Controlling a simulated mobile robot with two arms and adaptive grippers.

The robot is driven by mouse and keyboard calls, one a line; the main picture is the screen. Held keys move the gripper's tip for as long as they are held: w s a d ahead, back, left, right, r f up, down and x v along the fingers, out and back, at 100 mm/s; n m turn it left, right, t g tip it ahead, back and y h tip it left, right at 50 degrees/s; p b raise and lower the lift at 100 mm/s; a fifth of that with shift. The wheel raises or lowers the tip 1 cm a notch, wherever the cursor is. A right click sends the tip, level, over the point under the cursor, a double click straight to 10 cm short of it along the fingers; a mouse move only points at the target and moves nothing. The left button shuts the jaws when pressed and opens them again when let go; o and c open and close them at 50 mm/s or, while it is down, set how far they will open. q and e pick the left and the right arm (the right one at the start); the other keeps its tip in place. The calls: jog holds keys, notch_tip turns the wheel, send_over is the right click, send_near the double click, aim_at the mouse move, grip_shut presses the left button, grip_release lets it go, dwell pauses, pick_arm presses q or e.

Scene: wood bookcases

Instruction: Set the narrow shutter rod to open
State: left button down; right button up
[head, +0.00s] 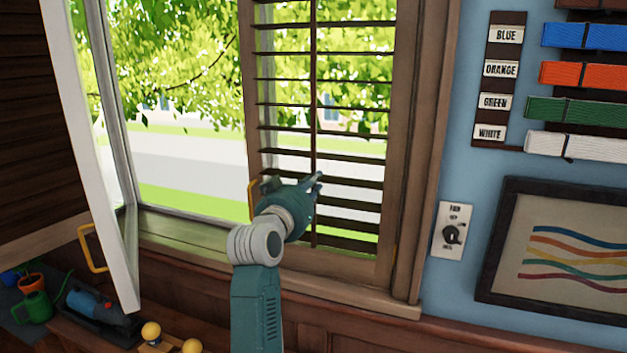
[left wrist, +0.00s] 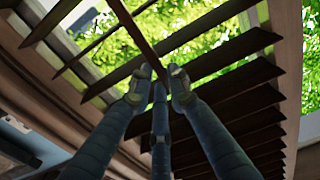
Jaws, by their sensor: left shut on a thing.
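The narrow shutter rod (head: 313,95) is a thin dark upright bar running down the middle of the louvred shutter (head: 398,120). Its slats stand apart, with the greenery outside showing through the gaps. My left gripper (head: 317,182) is at the lower half of the rod. In the left wrist view, the rod (left wrist: 135,32) runs down to the fingertips of my left gripper (left wrist: 158,82), which are shut on it. The fingers hide the part of the rod between them. My right gripper is not in view.
An open white-framed window sash (head: 88,150) with a yellow handle stands at the left. A ledge below holds a green watering can (head: 34,307), a blue tool (head: 100,308) and yellow balls (head: 151,331). A dial switch (head: 452,233) and framed picture (head: 570,255) are on the right wall.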

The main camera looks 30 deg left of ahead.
pick_arm(q)
jog(key=c, duration=1.6)
grip_release()
jog(key=shift+w+f, duration=0.1)
jog(key=shift+f, duration=0.15)
jog(key=shift+c, duration=0.2)
jog(key=v, duration=1.2)
jog(key=shift+a, duration=0.1)
